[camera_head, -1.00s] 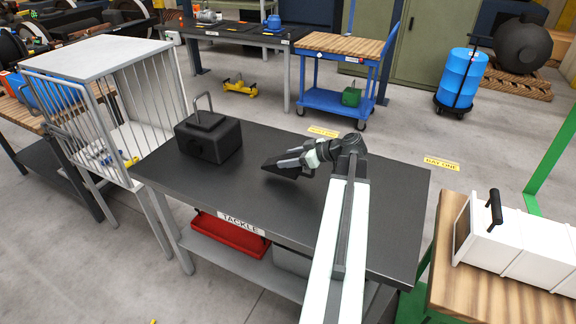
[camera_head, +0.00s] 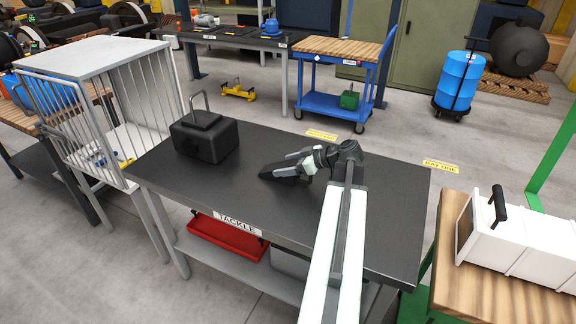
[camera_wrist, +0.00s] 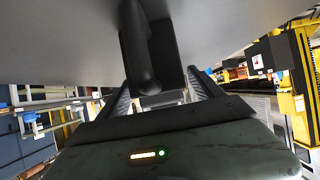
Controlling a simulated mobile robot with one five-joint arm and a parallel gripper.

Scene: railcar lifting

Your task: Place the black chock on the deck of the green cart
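The black chock (camera_head: 284,175) looks like a dark wedge on the dark bench top, at my gripper (camera_head: 290,163). In the wrist view, a black block with a rounded handle (camera_wrist: 142,55) shows between my spread fingers (camera_wrist: 160,85). The fingers stand apart on either side of it, and I see no clear grip. The arm and fingers partly hide the chock in the head view. Green framing (camera_head: 545,165) shows at the right edge of the head view.
The bench (camera_head: 225,180) labelled TACKLE also holds a black box (camera_head: 204,142) with a grey handle. A white cage (camera_head: 85,62) stands left. A blue trolley (camera_head: 330,100) stands behind, across open floor.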

